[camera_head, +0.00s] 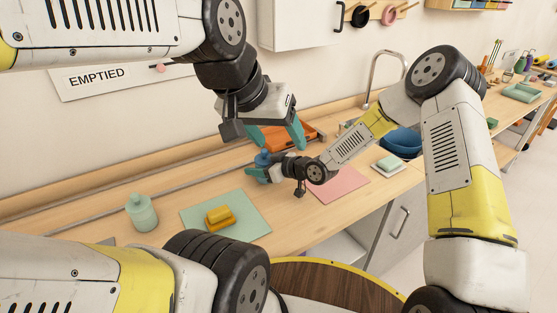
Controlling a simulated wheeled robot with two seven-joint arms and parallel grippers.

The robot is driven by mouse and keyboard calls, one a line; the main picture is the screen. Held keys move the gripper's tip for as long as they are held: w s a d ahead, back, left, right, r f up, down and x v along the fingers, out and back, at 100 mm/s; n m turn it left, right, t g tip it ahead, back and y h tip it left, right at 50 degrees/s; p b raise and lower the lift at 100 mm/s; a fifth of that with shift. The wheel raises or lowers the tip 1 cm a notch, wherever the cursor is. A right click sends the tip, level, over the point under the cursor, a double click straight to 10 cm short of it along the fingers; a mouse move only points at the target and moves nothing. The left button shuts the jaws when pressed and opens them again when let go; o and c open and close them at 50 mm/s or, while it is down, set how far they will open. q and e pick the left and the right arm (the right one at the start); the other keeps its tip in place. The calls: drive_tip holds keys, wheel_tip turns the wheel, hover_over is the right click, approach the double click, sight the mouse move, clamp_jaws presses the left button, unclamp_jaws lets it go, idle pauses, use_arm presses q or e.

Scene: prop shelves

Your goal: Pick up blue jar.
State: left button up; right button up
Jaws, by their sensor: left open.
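The blue jar (263,158) stands on the wooden counter, small in the head view, partly hidden by my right gripper. My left gripper (277,140) hangs above and slightly right of the jar in the picture. Its teal fingers are spread apart with nothing between them. My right gripper (258,174) reaches in low from the right, with its teal fingertips right in front of the jar. I cannot tell whether it touches the jar or how far its fingers are apart.
A pale green jar (142,212) stands at left. A yellow block (220,216) lies on a green mat (250,213). An orange tray (292,134) lies behind my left gripper. A pink mat (342,184), blue bowl (402,141) and sink tap (384,66) are at right.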

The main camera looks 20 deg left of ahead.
drive_tip(key=c, duration=0.6)
drive_tip(key=shift+r, duration=0.1)
